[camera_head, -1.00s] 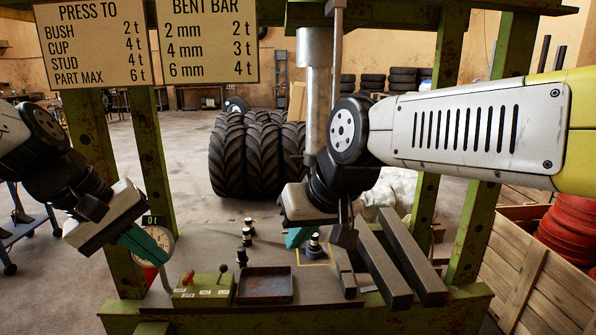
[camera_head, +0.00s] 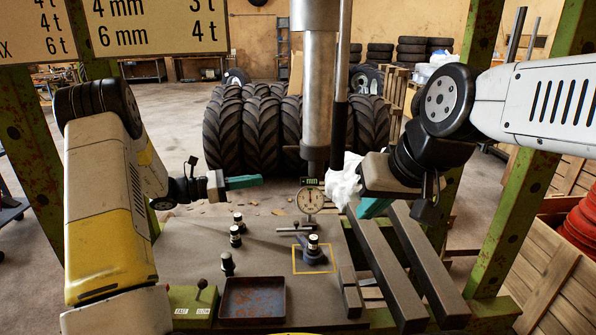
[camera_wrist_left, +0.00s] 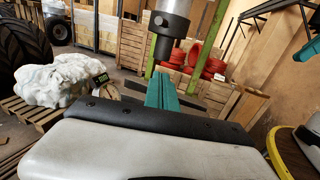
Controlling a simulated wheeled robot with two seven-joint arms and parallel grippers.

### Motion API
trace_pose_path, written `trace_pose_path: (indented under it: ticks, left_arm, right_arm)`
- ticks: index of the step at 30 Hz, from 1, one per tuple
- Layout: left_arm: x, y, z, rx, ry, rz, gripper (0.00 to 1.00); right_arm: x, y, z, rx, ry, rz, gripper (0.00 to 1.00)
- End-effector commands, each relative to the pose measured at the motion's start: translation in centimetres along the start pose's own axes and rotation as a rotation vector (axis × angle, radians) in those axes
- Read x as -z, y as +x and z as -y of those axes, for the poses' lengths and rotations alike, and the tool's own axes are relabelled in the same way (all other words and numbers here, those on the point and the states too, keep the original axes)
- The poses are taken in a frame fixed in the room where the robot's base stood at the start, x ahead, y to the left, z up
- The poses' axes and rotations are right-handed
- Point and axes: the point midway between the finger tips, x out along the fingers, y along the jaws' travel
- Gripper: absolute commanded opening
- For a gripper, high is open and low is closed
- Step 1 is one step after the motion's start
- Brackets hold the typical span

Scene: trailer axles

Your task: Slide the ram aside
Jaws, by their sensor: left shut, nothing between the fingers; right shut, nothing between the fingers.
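The ram (camera_head: 316,80) is a grey vertical cylinder with a thinner rod, hanging above the press bed at the picture's centre. Its lower end also shows in the left wrist view (camera_wrist_left: 168,25), ahead of my left fingers. My left gripper (camera_head: 243,182) is shut and empty, left of the ram and apart from it, its teal fingers pointing right. My right gripper (camera_head: 373,207) is shut and empty, right of the ram, with its teal fingers low beside the grey bars. A dial gauge (camera_head: 310,200) stands upright just below the ram's tip in the head view.
A dark part (camera_head: 313,250) stands inside a yellow square on the bed. Several small dark parts (camera_head: 236,236) stand to its left. A tray (camera_head: 252,299) and green control box (camera_head: 191,301) lie in front. Long bars (camera_head: 425,265) lie at right. Green posts flank the bed.

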Motion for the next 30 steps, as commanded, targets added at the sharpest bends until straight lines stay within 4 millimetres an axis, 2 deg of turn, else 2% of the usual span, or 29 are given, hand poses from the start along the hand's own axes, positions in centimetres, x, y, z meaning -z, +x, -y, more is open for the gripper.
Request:
trace_pose_path:
  ticks: [5, 18, 24, 30]
  left_arm:
    - [0.0, 2.2, 0.1, 0.003, -0.001, 0.002, 0.0]
    - [0.0, 11.2, 0.1, 0.004, 0.0, -0.001, 0.0]
    - [0.0, 13.3, 0.1, 0.002, 0.001, -0.001, 0.0]
    - [0.0, 13.9, 0.1, 0.001, 0.001, -0.001, 0.0]
  right_arm:
    - [0.0, 0.0, 0.0, 0.0, 0.0, 0.0, 0.0]
    - [0.0, 0.0, 0.0, 0.0, 0.0, 0.0, 0.0]
    - [0.0, 0.0, 0.0, 0.0, 0.0, 0.0, 0.0]
    - [0.0, 0.0, 0.0, 0.0, 0.0, 0.0, 0.0]
